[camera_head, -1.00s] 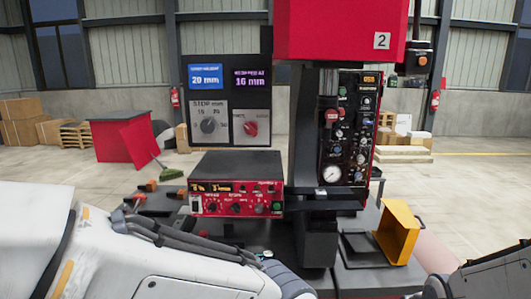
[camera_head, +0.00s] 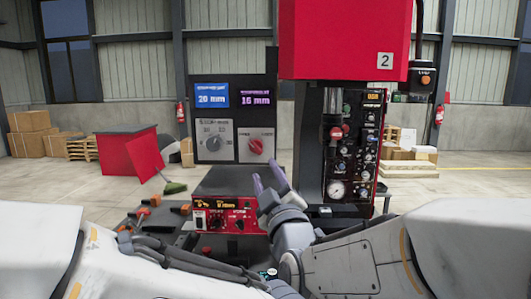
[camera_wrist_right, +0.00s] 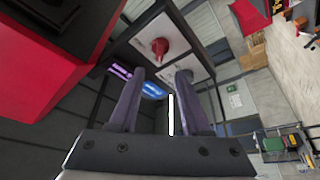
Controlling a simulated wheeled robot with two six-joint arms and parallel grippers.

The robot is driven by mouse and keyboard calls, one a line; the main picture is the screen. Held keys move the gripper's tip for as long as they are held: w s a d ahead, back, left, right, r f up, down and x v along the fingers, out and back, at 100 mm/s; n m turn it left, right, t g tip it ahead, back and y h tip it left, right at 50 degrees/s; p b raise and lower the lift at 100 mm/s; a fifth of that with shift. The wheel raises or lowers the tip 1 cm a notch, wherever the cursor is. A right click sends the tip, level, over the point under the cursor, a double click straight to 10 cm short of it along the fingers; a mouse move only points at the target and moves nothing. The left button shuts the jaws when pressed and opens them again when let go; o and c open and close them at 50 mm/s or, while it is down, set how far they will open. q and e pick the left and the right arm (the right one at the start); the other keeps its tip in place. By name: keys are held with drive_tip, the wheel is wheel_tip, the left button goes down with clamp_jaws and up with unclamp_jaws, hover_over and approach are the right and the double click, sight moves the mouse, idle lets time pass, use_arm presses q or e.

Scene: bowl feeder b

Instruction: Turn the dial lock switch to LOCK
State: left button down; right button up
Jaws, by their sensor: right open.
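The red rotary knob (camera_head: 256,146) sits on a light plate at the right of the dark panel (camera_head: 200,95). It also shows in the right wrist view (camera_wrist_right: 160,47), just beyond the fingertips. A grey dial (camera_head: 213,144) sits on the plate to its left. The lettering around the knob is too small to read. My right gripper (camera_head: 266,177) is open and empty, below and in front of the knob. In the right wrist view its two purple-grey fingers (camera_wrist_right: 160,78) stand apart, not visibly touching the knob. My left gripper is not in view.
A red control box (camera_head: 229,213) stands below the panel, partly hidden by my right gripper. A red press head (camera_head: 340,40) hangs to the right, above a black gauge panel (camera_head: 357,145). The air just before the dial panel looks free.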

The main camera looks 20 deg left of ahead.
sight(256, 149)
drive_tip(key=p+x, duration=0.3)
drive_tip(key=x, duration=0.5)
drive_tip(key=shift+w+a+r+p, duration=0.1)
drive_tip(key=shift+w+p, duration=0.2)
drive_tip(key=shift+p, duration=0.1)
drive_tip(key=shift+w+a, duration=0.3)
drive_tip(key=shift+w, duration=0.15)
clamp_jaws()
